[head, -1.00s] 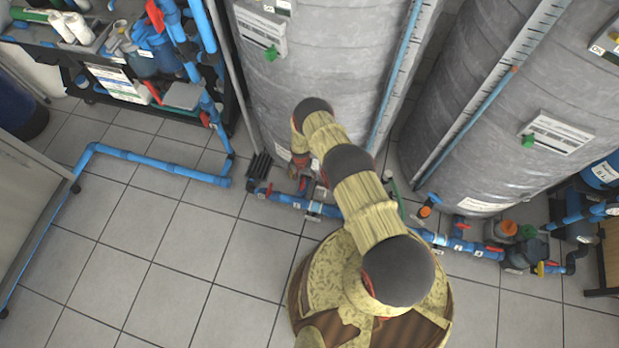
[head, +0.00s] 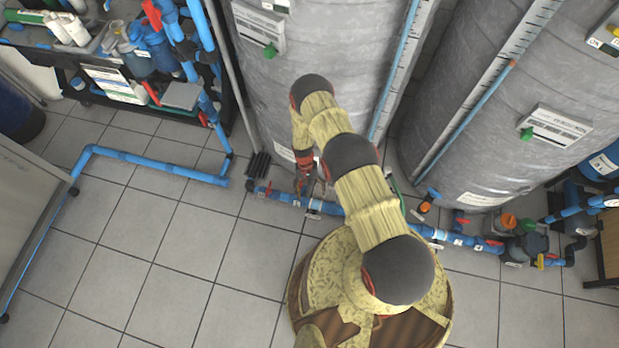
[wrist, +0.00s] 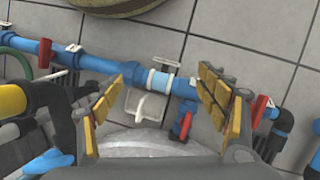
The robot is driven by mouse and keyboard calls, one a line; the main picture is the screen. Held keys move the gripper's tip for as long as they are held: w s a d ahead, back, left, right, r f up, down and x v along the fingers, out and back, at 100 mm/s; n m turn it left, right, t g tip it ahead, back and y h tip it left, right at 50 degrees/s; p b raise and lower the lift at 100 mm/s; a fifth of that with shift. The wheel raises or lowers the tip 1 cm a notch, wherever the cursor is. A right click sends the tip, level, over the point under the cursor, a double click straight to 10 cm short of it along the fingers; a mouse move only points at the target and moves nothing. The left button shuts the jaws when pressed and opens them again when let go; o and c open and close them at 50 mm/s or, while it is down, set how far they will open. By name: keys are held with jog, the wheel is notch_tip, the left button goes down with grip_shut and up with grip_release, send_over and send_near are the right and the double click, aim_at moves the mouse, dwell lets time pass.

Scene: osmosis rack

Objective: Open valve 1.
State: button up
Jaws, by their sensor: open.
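A blue pipe (head: 336,208) runs along the floor in front of the grey tanks and carries several red-handled valves. No valve number is readable, so I cannot tell which is valve 1. My gripper (wrist: 165,86) is open and empty, above the pipe. In the wrist view, a blue valve with a red handle (wrist: 186,124) stands between the spread fingers, nearer the right one, with no clear contact. A second red handle (wrist: 260,111) is just right of the right finger, and a third red handle (wrist: 44,53) is at the left. In the head view, my gripper (head: 305,184) partly hides the valve beneath it.
A large grey tank (head: 310,60) stands close behind the pipe, and a second tank (head: 480,110) is at the right. A white bracket (wrist: 145,104) sits between the fingers. A cluttered shelf (head: 150,90) is at the upper left. The tiled floor (head: 180,250) in front is clear.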

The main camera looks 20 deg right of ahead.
notch_tip(320, 180, up, 13)
jog(key=w+n, duration=0.1)
jog(key=shift+r, duration=0.15)
jog(key=shift+w+a, duration=0.1)
dwell(0.6)
jog(key=s+r+g, duration=0.2)
jog(key=s, duration=0.4)
notch_tip(320, 180, up, 34)
jog(key=r+n+t+p, duration=0.1)
jog(key=n+t, duration=0.1)
jog(key=t, duration=0.1)
jog(key=s+r+t+p, duration=0.1)
jog(key=s+r+t, duration=0.2)
jog(key=r, duration=0.7)
jog(key=s+r+t, duration=0.3)
jog(key=s+r, duration=0.3)
jog(key=r, duration=0.5)
jog(key=s+r+t+p, duration=0.1)
jog(key=s+r, duration=0.3)
jog(key=r, duration=0.6)
jog(key=shift+s+a+r+n+t+p, duration=0.25)
jog(key=shift+r+n+t+p, duration=0.1)
jog(key=shift+t, duration=0.55)
jog(key=shift+c, duration=0.4)
